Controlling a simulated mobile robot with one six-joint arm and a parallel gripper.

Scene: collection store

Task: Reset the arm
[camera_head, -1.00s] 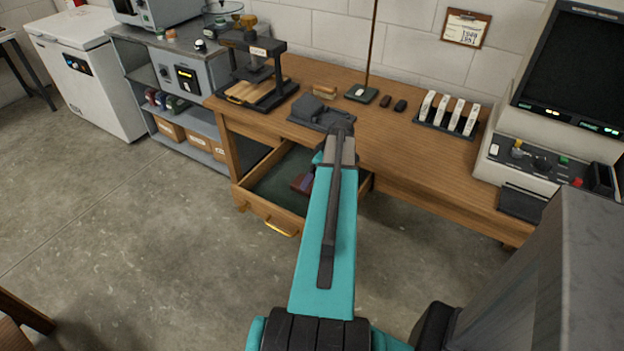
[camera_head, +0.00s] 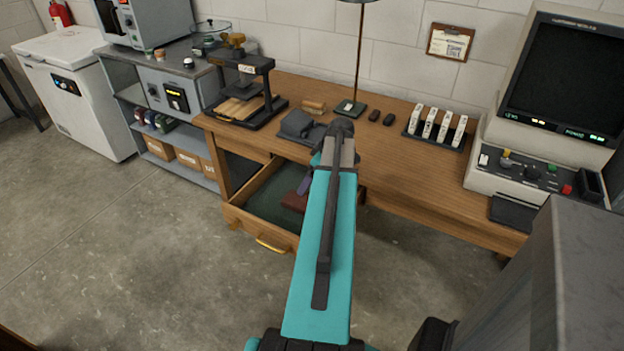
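My arm (camera_head: 322,240), teal with a dark strip on top, reaches from the bottom of the picture towards the wooden desk (camera_head: 415,180). Its dark far joint (camera_head: 341,130) appears in front of the desk top. My gripper is not visible, so whether it is open or holds anything is not shown. Beside the joint, a dark grey device (camera_head: 298,123) sits on the desk on a flat dark base, partly covered by the arm.
An open drawer (camera_head: 258,243) with a green lining juts from the desk; a reddish-brown item (camera_head: 293,202) lies inside, partly behind my arm. A press (camera_head: 240,85), lamp base (camera_head: 350,106), white-block rack (camera_head: 435,130) and monitor console (camera_head: 540,160) stand on the desk. Left floor is clear.

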